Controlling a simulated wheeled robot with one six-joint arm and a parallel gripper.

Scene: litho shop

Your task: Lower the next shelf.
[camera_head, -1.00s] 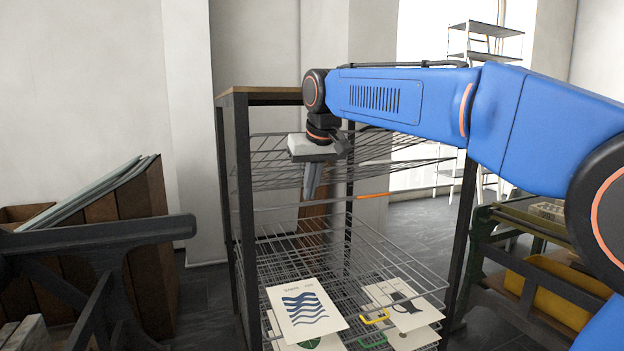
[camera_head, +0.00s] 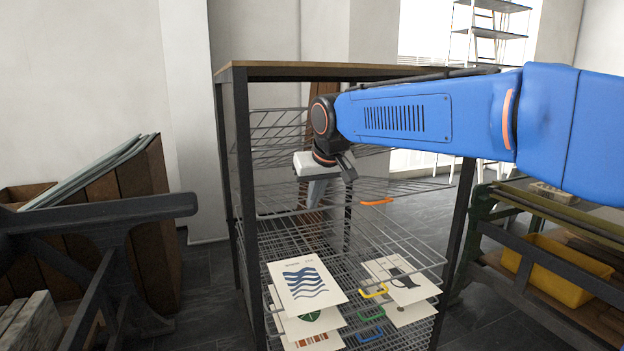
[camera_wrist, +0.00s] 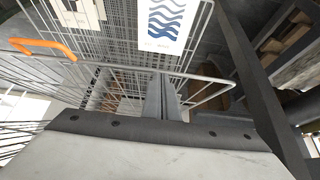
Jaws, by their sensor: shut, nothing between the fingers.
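A tall drying rack (camera_head: 232,160) holds wire shelves. The wire shelf with the orange handle (camera_head: 377,202) sits in mid-rack, above the print-laden shelves, and carries no prints. Its orange handle also shows at the left of the wrist view (camera_wrist: 43,47). My gripper (camera_head: 314,204) is shut and empty, pointing down at this shelf's front edge, left of the handle. In the wrist view, its fingertips (camera_wrist: 164,78) are close to the front wire; I cannot tell whether they touch. Another wire shelf (camera_head: 275,130) is tilted higher up, partly hidden by my arm.
Below, a shelf with a yellow handle (camera_head: 374,291) carries a blue wave print (camera_head: 305,286) and a dark-figured print (camera_head: 400,279). Green (camera_head: 370,311) and blue (camera_head: 370,332) handles lie lower. A wooden bin (camera_head: 140,200) stands left; a yellow tub (camera_head: 560,270) is right.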

